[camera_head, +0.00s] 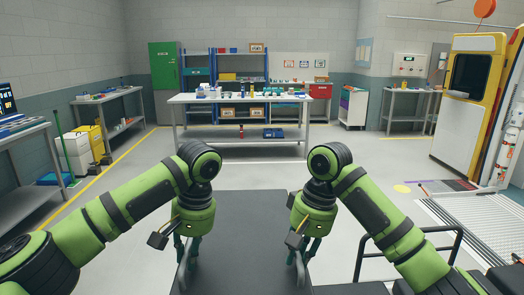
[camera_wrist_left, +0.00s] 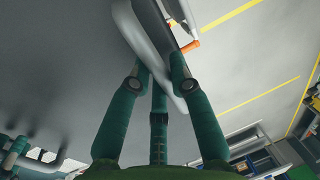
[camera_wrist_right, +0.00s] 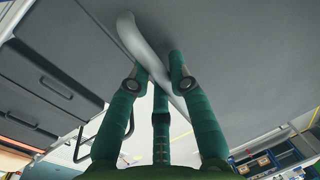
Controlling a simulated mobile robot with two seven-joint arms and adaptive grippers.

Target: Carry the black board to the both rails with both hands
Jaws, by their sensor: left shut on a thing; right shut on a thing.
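The black board (camera_head: 241,240) is a flat dark panel in front of me in the head view, with a grey handle at each side. My left gripper (camera_head: 187,250) is shut on its left handle (camera_head: 183,272). The left wrist view shows the fingers (camera_wrist_left: 157,75) closed around this handle (camera_wrist_left: 150,45). My right gripper (camera_head: 304,252) is shut on the right handle (camera_head: 300,272); the right wrist view shows its fingers (camera_wrist_right: 160,70) around the bar (camera_wrist_right: 135,38). The board's near end is cut off. I cannot pick out the two rails with certainty.
A ribbed metal ramp (camera_head: 462,232) lies at the right, beside a yellow and white vehicle body (camera_head: 468,120). A black tubular frame (camera_head: 440,232) stands right of the board. A workbench (camera_head: 240,98) stands ahead; side tables (camera_head: 20,135) line the left. Floor between is clear.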

